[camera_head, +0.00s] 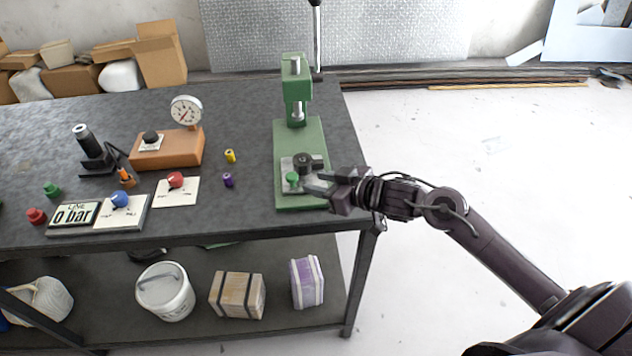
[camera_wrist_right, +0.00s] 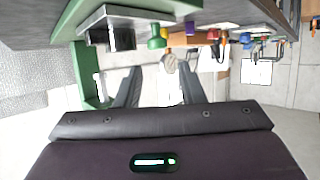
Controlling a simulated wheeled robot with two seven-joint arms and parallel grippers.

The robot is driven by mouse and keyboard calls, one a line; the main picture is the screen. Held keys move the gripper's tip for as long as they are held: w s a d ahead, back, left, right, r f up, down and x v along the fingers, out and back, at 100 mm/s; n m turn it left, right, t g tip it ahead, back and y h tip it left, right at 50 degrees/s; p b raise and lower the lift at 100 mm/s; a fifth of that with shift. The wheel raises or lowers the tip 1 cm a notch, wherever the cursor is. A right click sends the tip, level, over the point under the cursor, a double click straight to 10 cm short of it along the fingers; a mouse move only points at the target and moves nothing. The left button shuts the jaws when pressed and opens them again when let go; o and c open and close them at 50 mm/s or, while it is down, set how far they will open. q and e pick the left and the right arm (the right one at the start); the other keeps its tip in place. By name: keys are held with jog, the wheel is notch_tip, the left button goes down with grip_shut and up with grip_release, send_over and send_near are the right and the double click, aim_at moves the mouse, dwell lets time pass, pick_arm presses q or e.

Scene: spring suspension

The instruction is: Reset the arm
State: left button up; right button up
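My right gripper (camera_head: 312,184) reaches in from the right, over the front of the green press (camera_head: 297,90) at the table's right end. In the right wrist view its two fingers (camera_wrist_right: 160,88) stand apart with nothing held between them. A small green knob (camera_head: 292,180) on the press's pale base plate (camera_head: 287,165) lies just beyond the fingertips. The knob also shows beyond the fingers in the wrist view (camera_wrist_right: 157,38), apart from them. A dark cylindrical fitting (camera_head: 303,162) sits behind the knob. My left gripper is out of view.
A bucket (camera_head: 165,290) and boxes stand on the lower shelf. The floor at right is clear.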

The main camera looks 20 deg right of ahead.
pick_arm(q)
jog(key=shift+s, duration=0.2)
pick_arm(e)
jog(key=shift+s+a+f, duration=0.1)
jog(key=s+a+f+m+g+h, duration=0.1)
jog(key=s+f+m+g+h, duration=0.2)
jog(key=s, duration=0.8)
jog(key=s+a+f+m+g+h, duration=0.1)
jog(key=s+a+f+g+h, duration=0.25)
jog(key=s, duration=0.75)
notch_tip(320, 180, down, 30)
jog(key=s+d+f+g+b, duration=0.1)
jog(key=d+g+b, duration=0.1)
jog(key=g, duration=0.1)
pick_arm(q)
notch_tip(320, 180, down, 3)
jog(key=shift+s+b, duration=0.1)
jog(key=shift+b, duration=0.35)
pick_arm(e)
jog(key=s+d+f, duration=0.1)
jog(key=s+f, duration=0.9)
jog(key=s+d+f+g, duration=0.1)
jog(key=s+d+f, duration=0.1)
jog(key=s+f, duration=0.8)
jog(key=shift+d+f+n, duration=0.2)
jog(key=shift+d+n, duration=0.1)
jog(key=shift+s, duration=0.1)
